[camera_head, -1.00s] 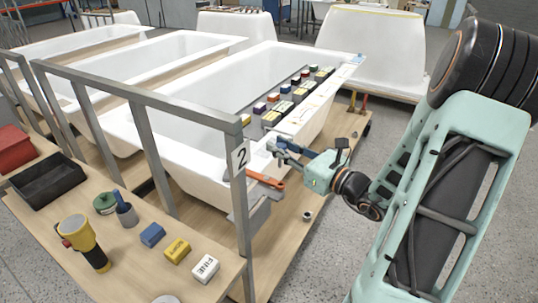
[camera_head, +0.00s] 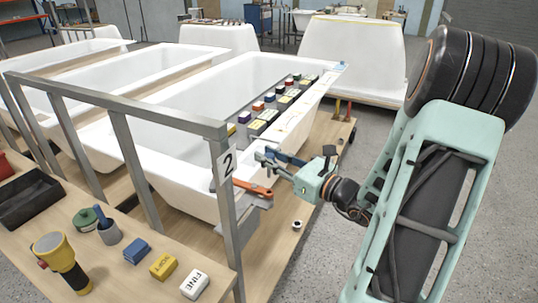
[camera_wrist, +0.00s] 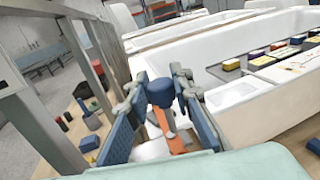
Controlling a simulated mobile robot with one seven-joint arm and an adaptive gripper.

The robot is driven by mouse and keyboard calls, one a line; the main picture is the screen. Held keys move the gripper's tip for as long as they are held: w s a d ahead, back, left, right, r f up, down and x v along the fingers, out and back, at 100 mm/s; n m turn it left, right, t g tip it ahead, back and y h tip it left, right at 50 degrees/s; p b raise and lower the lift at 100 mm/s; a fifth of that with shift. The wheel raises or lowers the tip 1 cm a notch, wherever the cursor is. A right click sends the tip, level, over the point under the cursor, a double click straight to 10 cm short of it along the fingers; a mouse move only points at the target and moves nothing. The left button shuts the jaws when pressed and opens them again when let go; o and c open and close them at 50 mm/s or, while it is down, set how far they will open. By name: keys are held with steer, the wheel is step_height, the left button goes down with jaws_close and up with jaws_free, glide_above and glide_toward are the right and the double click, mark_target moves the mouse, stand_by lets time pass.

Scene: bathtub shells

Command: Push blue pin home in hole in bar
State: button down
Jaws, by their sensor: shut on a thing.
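My gripper (camera_head: 266,159) is out beside the near end of the front bathtub, just right of the post marked 2. In the wrist view, my gripper (camera_wrist: 160,92) has its two blue-padded fingers either side of a blue pin (camera_wrist: 161,91). It is shut on this pin, whose rounded blue top shows between the fingertips. An orange bar (camera_wrist: 170,132) lies below the pin in that view. The orange bar (camera_head: 252,187) also shows below my gripper in the head view, by a grey bracket. The hole is hidden, and I cannot tell how deep the pin sits.
A grey metal frame with the number 2 plate (camera_head: 226,163) stands close left of my gripper. The white bathtub (camera_head: 180,190) is behind it, with a rack of coloured blocks (camera_head: 262,120) along its rim. A wooden bench (camera_head: 110,270) holds a yellow torch (camera_head: 60,260) and blocks.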

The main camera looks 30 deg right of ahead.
mark_target(269, 176)
steer(key=shift+f+b, duration=1.25)
steer(key=shift+f, duration=0.8)
steer(key=shift+f+b, duration=1.8)
steer(key=shift+f, duration=1)
steer(key=c, duration=1.6)
jaws_free()
steer(key=v, duration=1.2)
